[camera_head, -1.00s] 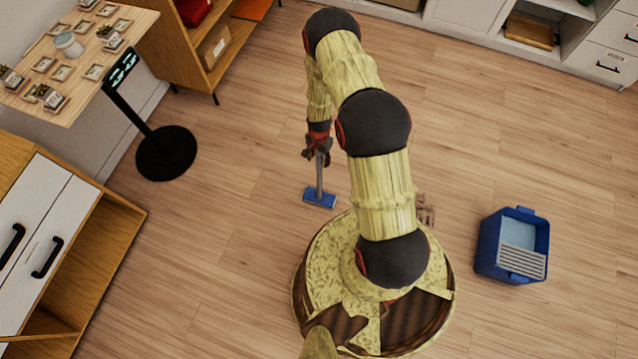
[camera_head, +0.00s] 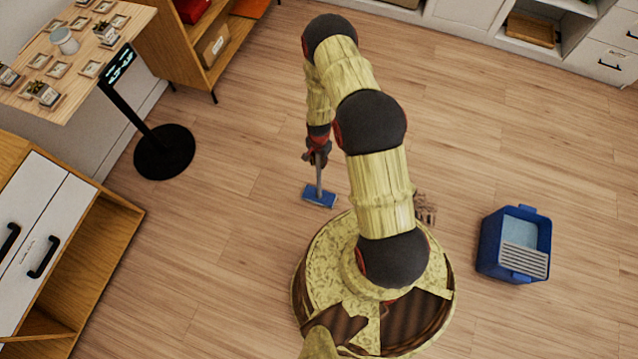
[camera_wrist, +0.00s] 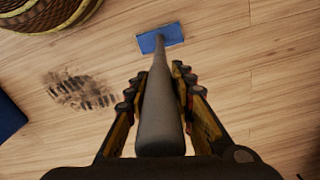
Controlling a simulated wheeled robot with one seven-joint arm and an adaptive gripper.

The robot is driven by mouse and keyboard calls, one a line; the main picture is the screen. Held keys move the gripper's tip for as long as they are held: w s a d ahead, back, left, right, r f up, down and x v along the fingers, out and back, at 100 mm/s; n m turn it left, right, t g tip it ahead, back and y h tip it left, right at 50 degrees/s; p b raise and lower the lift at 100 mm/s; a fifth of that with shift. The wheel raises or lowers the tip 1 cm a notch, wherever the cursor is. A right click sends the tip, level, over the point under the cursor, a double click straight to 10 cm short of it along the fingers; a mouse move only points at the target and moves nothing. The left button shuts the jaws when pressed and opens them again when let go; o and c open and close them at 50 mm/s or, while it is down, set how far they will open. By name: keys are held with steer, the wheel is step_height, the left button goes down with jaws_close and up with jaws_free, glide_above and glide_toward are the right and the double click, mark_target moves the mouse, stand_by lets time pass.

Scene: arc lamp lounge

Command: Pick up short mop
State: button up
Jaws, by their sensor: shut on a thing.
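The short mop has a grey handle and a flat blue head (camera_head: 320,195). In the head view it hangs below my gripper (camera_head: 317,158), left of my base, with its handle close to upright. In the wrist view the grey handle (camera_wrist: 160,105) runs between the two fingers of my gripper (camera_wrist: 160,85), which is shut on it. The blue head (camera_wrist: 160,38) shows at the far end of the handle. I cannot tell whether the head touches the floor or is just above it.
A blue mop bucket (camera_head: 514,245) stands on the floor at right. A dark dirty patch (camera_wrist: 80,90) is on the floor. A black stand with a round base (camera_head: 164,152) is at left, near a cabinet (camera_head: 60,240).

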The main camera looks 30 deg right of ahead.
jaws_close()
steer(key=shift+r, duration=0.15)
